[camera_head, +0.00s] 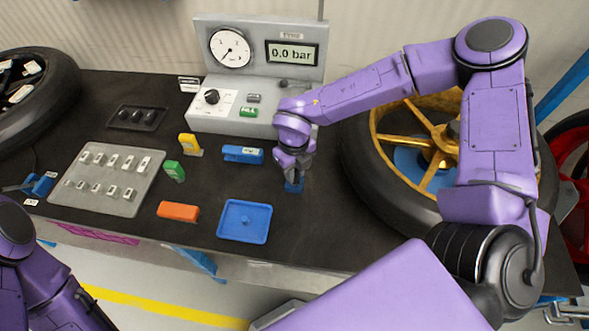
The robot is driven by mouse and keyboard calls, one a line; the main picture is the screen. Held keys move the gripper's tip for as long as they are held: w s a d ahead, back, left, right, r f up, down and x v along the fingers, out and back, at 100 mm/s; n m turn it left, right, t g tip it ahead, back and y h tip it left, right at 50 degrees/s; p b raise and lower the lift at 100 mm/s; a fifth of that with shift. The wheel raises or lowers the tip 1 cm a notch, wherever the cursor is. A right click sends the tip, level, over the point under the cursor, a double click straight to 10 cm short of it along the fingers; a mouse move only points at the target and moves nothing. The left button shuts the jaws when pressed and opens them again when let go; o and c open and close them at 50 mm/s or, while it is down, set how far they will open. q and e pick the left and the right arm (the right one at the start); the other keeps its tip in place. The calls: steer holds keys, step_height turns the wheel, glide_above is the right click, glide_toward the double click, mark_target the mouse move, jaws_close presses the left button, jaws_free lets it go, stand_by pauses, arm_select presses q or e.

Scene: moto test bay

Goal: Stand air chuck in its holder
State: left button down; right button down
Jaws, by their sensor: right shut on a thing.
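My right gripper (294,179) points down over the bench, to the right of the blue tray. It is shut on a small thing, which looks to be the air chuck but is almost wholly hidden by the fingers. A small blue block (294,187), likely the holder, shows right at the fingertips. I cannot tell whether the held thing is inside it or just above it.
A gauge console (262,70) reading 0.0 bar stands behind the gripper. A wheel with gold spokes (360,165) lies close on the right. A blue tray (245,236), an orange block (178,211), a blue clamp-like piece (242,154) and a grey board (125,204) lie to the left.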

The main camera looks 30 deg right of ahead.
steer(key=shift+c, duration=2.3)
jaws_free()
step_height(320, 180, up, 7)
steer(key=p, duration=0.6)
steer(key=shift+r+p, duration=0.1)
steer(key=shift+p, duration=0.3)
